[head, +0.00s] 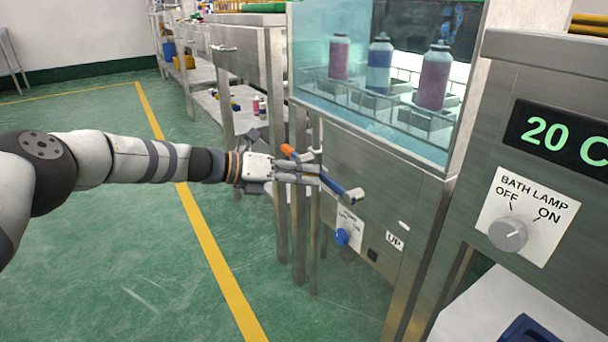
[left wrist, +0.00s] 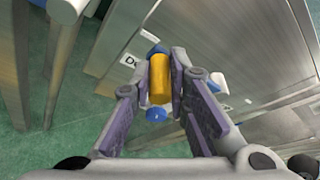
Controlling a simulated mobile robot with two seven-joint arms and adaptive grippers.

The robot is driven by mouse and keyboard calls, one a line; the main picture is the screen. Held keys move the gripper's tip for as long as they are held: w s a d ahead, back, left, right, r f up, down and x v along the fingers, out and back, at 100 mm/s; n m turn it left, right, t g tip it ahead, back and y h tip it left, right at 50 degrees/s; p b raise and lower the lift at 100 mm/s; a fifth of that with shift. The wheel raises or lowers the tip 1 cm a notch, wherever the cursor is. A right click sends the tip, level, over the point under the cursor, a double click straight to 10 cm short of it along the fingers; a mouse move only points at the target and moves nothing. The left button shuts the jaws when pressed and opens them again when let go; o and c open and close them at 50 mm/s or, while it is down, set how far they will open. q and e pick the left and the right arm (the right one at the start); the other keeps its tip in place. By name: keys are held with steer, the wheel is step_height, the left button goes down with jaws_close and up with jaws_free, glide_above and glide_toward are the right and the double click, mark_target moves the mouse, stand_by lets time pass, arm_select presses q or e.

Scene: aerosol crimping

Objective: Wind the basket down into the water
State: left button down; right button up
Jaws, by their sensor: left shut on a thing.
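The wire basket (head: 352,97) hangs in the glass-walled tank at the top centre of the head view and carries pink and blue aerosol cans (head: 379,65). The cans stand upright, with teal water (head: 425,146) low in the tank around the basket's lower part. My left gripper (head: 316,178) is at the front of the steel cabinet below the tank, shut on the crank handle. In the left wrist view the crank handle (left wrist: 159,80) is a yellow-orange cylinder with blue ends, between the purple-padded fingers. The fingers partly hide the crank in the head view. My right gripper is out of view.
At right is a panel with a bath lamp switch (head: 508,234) and a green display (head: 560,135). A steel bench (head: 238,60) stands behind my gripper. The green floor at left is clear.

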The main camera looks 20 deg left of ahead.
arm_select(q)
steer(key=shift+s+d+f, duration=0.1)
steer(key=shift+f, duration=0.35)
steer(key=c, duration=1.6)
jaws_free()
steer(key=shift+o, duration=0.2)
steer(key=shift+r, duration=0.15)
steer(key=v, duration=1.1)
steer(key=shift+s+a, duration=0.2)
steer(key=shift+a, duration=0.15)
steer(key=shift+r, duration=0.15)
